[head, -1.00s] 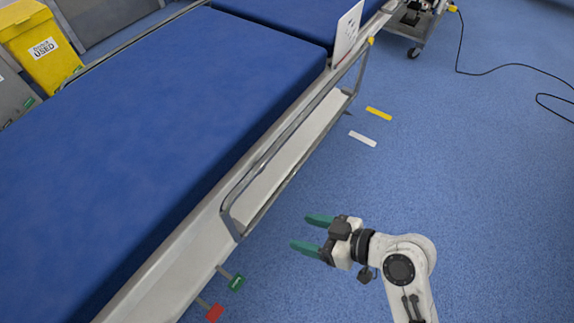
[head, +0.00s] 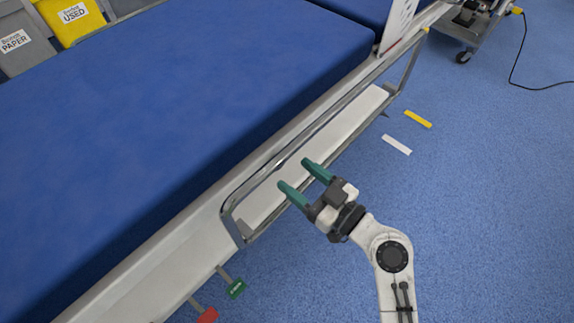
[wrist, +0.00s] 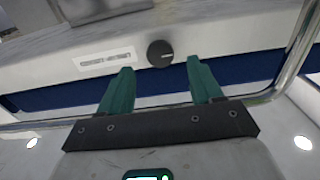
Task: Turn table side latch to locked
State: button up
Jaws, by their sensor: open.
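The table's side latch appears to be a round black knob (wrist: 160,53) on the pale side panel, in the wrist view. A light line on it points roughly to the right. I cannot make out the knob in the head view.
A metal side rail (head: 232,205) runs along the table (head: 150,120) beside my gripper. A green tag (head: 236,289) and a red tag (head: 207,315) stick out below the table edge.

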jog(key=shift+x, duration=2.1)
jog(key=c, duration=1.1)
